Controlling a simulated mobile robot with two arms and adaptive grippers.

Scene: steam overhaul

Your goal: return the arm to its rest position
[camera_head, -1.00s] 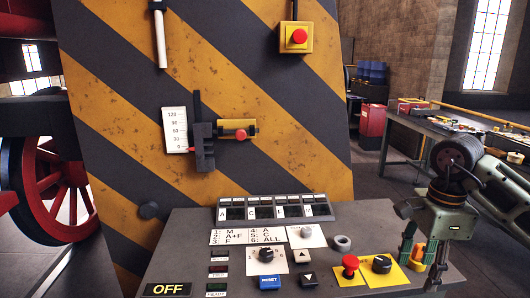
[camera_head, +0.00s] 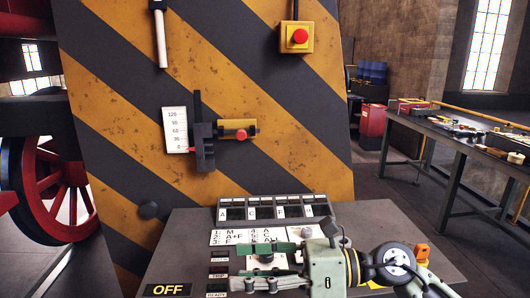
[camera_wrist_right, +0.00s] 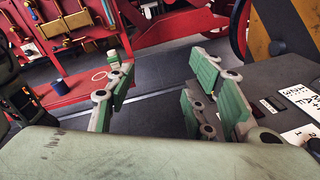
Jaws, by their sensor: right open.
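My right gripper (camera_head: 268,266) lies across the front of the sloped grey control desk (camera_head: 190,230) in the head view, with its green-padded fingers apart and pointing left. Nothing shows between them. My right arm (camera_head: 400,265) comes in from the lower right. The gripper and arm hide most of the desk's knobs and buttons. In the right wrist view the open fingers (camera_wrist_right: 165,95) have an empty gap, with floor behind it. My left gripper is not in view.
A striped panel (camera_head: 270,140) rises behind the desk, with a slider gauge (camera_head: 203,145) and a red button box (camera_head: 296,37). A red wheel (camera_head: 50,190) stands at left. A workbench (camera_head: 455,135) is at right. A red rack (camera_wrist_right: 75,80) shows in the wrist view.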

